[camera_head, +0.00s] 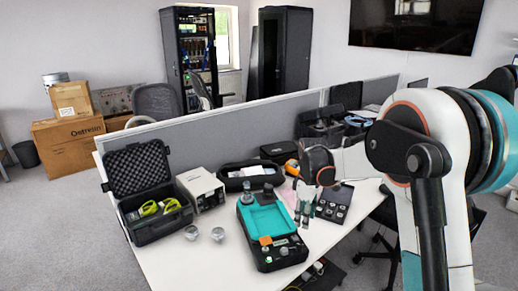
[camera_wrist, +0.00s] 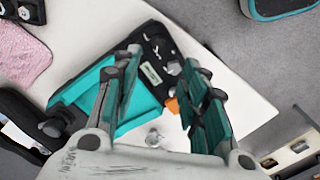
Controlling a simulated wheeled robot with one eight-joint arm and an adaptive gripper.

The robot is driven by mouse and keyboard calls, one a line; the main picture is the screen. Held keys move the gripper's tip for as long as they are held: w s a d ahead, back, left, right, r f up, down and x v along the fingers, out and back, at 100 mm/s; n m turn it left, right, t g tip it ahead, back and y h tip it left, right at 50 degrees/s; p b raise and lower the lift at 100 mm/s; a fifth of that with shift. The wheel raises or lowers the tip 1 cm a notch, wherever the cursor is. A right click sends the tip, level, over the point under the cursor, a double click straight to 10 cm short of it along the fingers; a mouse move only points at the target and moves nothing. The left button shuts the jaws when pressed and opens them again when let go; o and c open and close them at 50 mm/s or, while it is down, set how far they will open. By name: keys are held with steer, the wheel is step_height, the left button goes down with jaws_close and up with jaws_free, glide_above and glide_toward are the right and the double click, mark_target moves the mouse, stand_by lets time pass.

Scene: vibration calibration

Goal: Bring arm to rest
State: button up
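My gripper (camera_head: 304,203) hangs above the white table, just right of the teal-and-black device (camera_head: 245,222) in the head view. In the wrist view my gripper (camera_wrist: 162,62) has its two teal-padded fingers apart, with no object clasped between them. The device (camera_wrist: 78,92) lies below and behind the fingers there, partly hidden by them. A small silver round piece (camera_wrist: 154,138) shows between the finger bases.
An open black case (camera_head: 150,231) with yellow-green items stands at the table's left. Next to it are a white instrument box (camera_head: 203,189) and two small silver pieces (camera_head: 218,234). A black tray of parts (camera_head: 334,203) lies right of my gripper. A grey divider (camera_head: 240,122) runs behind.

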steer(key=s+r+m+t, duration=0.3)
steer(key=s+r+m, duration=0.2)
steer(key=s+r, duration=0.95)
steer(key=s+f+m+t, duration=0.2)
steer(key=s+m+t, duration=0.2)
steer(key=s, duration=1.4)
steer(key=m, duration=0.2)
steer(key=shift+s+a+m, duration=0.2)
steer(key=shift+s+m, duration=0.1)
steer(key=shift+c, duration=0.2)
